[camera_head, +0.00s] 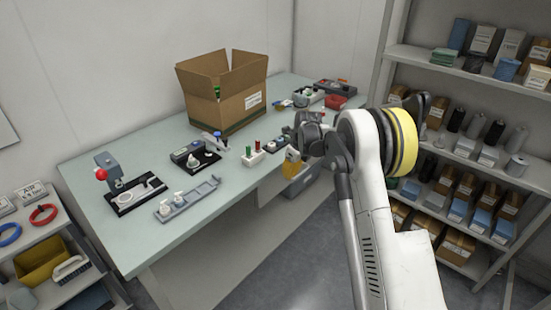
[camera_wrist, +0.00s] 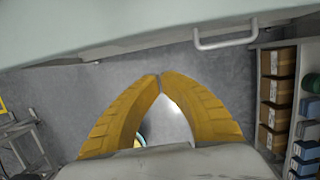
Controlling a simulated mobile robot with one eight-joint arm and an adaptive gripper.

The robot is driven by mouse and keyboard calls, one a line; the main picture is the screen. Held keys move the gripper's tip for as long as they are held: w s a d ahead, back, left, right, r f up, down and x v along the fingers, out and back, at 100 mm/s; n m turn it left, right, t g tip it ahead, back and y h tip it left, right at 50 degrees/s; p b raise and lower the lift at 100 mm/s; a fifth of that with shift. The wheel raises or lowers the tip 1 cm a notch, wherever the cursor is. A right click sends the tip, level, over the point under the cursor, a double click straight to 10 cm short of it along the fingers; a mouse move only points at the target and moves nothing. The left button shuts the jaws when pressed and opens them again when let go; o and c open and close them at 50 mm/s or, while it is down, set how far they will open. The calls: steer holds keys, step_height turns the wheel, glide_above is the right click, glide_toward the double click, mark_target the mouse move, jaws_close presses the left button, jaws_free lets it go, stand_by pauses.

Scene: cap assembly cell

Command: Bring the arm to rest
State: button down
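My gripper (camera_wrist: 160,76) shows in the wrist view with its two yellow fingers touching at the tips and nothing held between them. In the camera_head view my gripper (camera_head: 291,163) hangs beside the table's right edge, partly hidden by my wrist. My arm reaches up from the bottom right and bends over at its top. The wrist view looks down past the table edge to the grey floor (camera_wrist: 130,75).
The green table (camera_head: 115,240) holds an open cardboard box (camera_head: 232,104), a press with a red knob (camera_head: 118,185), a grey tray with white bottles (camera_head: 188,201) and small fixtures. Stocked shelves (camera_head: 420,55) stand right, and a rack with a yellow bin (camera_head: 42,262) stands left.

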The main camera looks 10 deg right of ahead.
steer(key=s+a+r+n+t+h, duration=0.1)
steer(key=s+a+r+n+t, duration=0.15)
steer(key=s+r+n, duration=1.5)
steer(key=s+a+r+n+t, duration=0.1)
steer(key=s+n, duration=1)
steer(key=s, duration=1.3)
steer(key=shift+s+a+r+t+h, duration=0.2)
steer(key=shift+r+t+h, duration=0.1)
steer(key=shift+r+t, duration=0.5)
steer(key=shift+r, duration=0.1)
